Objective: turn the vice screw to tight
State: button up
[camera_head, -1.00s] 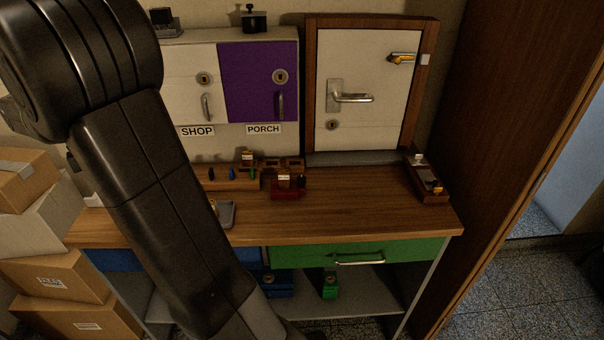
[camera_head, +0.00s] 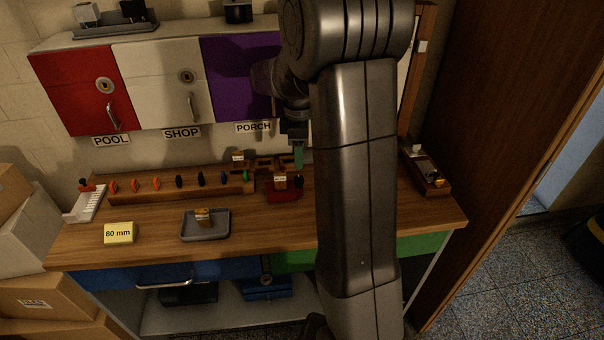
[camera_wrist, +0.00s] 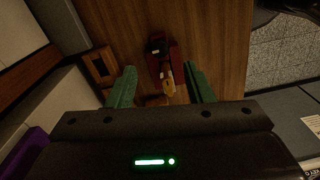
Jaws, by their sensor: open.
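The small red vice (camera_head: 284,194) sits on the wooden bench, just left of my forearm in the head view. A brass-coloured piece with a white label (camera_head: 280,181) stands at its jaws, and a dark knob (camera_head: 299,181) shows at its right end. My gripper (camera_head: 298,157), with green fingers, hangs above and behind the vice. In the wrist view my gripper (camera_wrist: 159,70) is open, its fingers apart on either side of the red vice (camera_wrist: 174,54), the dark knob (camera_wrist: 157,46) and the brass piece (camera_wrist: 167,86). I see no finger contact.
A grey tray (camera_head: 220,235), a yellow "80 mm" block (camera_head: 119,233) and a wooden box (camera_head: 437,187) are on the bench. Cabinets and a framed door panel stand behind. The front bench strip is mostly clear.

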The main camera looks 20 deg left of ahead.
aim_at(299, 177)
notch_tip(299, 177, down, 8)
jog(key=shift+s+r, duration=0.15)
jog(key=c, duration=1)
